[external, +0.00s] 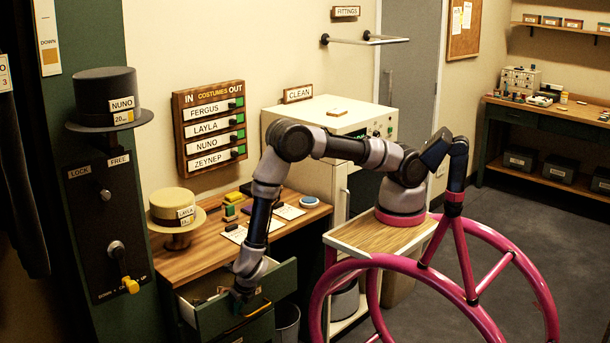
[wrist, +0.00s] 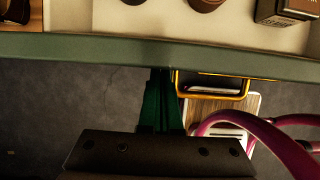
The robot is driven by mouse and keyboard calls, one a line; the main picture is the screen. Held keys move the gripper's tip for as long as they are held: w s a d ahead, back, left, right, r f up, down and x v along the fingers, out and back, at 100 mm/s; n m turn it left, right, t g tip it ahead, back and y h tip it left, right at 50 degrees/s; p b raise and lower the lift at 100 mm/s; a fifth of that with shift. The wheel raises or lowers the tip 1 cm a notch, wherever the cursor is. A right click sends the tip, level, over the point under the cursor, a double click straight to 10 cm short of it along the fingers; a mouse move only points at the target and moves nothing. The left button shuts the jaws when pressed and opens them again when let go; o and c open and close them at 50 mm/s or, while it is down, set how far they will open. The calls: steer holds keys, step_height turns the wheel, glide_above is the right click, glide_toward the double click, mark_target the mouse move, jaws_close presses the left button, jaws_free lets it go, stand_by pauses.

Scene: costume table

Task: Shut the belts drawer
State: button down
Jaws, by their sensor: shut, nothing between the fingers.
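A green drawer (external: 272,284) stands pulled out of the wooden desk in the external view; no label on it is readable. In the wrist view its green front edge (wrist: 90,48) crosses the picture, with a pale interior holding brown round items (wrist: 205,4) and a dark box (wrist: 285,10). A yellow handle (wrist: 210,96) sticks out from the front. My gripper (external: 243,294) is at the drawer front, shut and empty. In the wrist view its fingertips (wrist: 160,76) reach the outer side of the front, just left of the handle; whether they touch cannot be told.
The desk top (external: 205,258) carries a straw hat (external: 177,208) on a stand, cards and small blocks. A bin (external: 287,322) stands right of the drawer. Grey floor (wrist: 60,110) lies open before the drawer.

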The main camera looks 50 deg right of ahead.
steer(key=w, duration=1.4)
steer(key=shift+d, duration=0.1)
